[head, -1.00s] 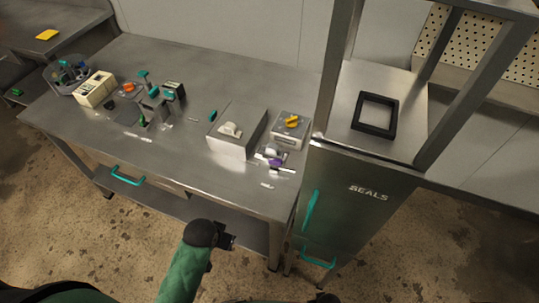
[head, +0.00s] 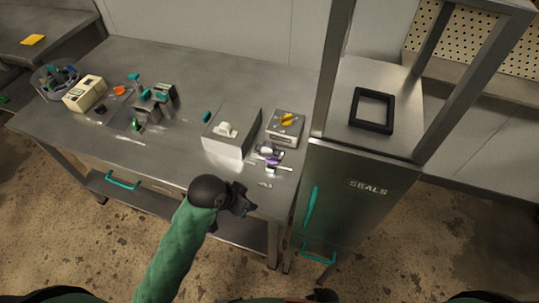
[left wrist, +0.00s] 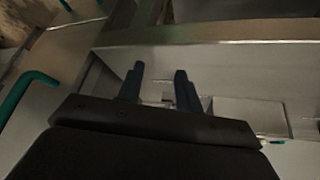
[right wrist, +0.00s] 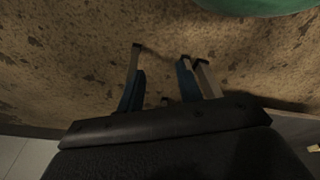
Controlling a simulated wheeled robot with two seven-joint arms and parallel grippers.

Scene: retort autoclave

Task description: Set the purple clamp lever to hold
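The purple clamp lever (head: 271,160) is a small purple part on a little clamp fixture near the front right of the steel bench. Its exact position is too small to tell. My left gripper (head: 247,203) is in front of the bench's front edge, below and a little left of the lever, touching nothing. The left wrist view shows its two fingers (left wrist: 160,73) apart and empty. My right gripper's fingers (right wrist: 164,56) are also apart and empty, above the bare floor. The lever is not recognisable in either wrist view.
A white-grey box (head: 228,137) stands left of the clamp. A unit with a yellow knob (head: 286,121) stands just behind it. The SEALS cabinet (head: 360,200) is to the right. The bench front between box and edge (head: 180,160) is clear.

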